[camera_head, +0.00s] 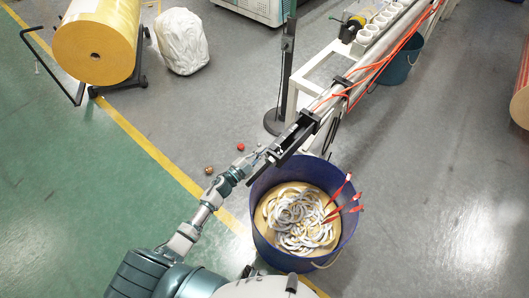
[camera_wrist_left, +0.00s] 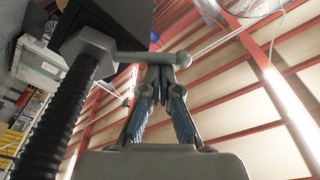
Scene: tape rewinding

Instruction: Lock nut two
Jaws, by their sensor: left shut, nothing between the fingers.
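My left gripper (camera_head: 257,158) is at the lower end of a black bar-shaped mechanism (camera_head: 289,143) on the sloping rail. In the left wrist view my left gripper (camera_wrist_left: 162,72) has its fingertips together, with nothing between them. A grey lever with a round knob (camera_wrist_left: 140,58) crosses just in front of the fingertips; I take it for the locking nut's handle. I cannot tell whether fingertips and lever touch. The lever's hub sits at a black ribbed rod (camera_wrist_left: 62,100) beside a dark block (camera_wrist_left: 105,25). My right gripper is not in view.
A blue bin (camera_head: 258,222) with coiled pale tape and red-orange strips stands right of my left arm. A black stand (camera_head: 287,75) rises behind the mechanism. Small red and brown balls (camera_head: 209,170) lie on the floor. A yellow roll (camera_head: 97,42) and white bag (camera_head: 181,42) are at upper left.

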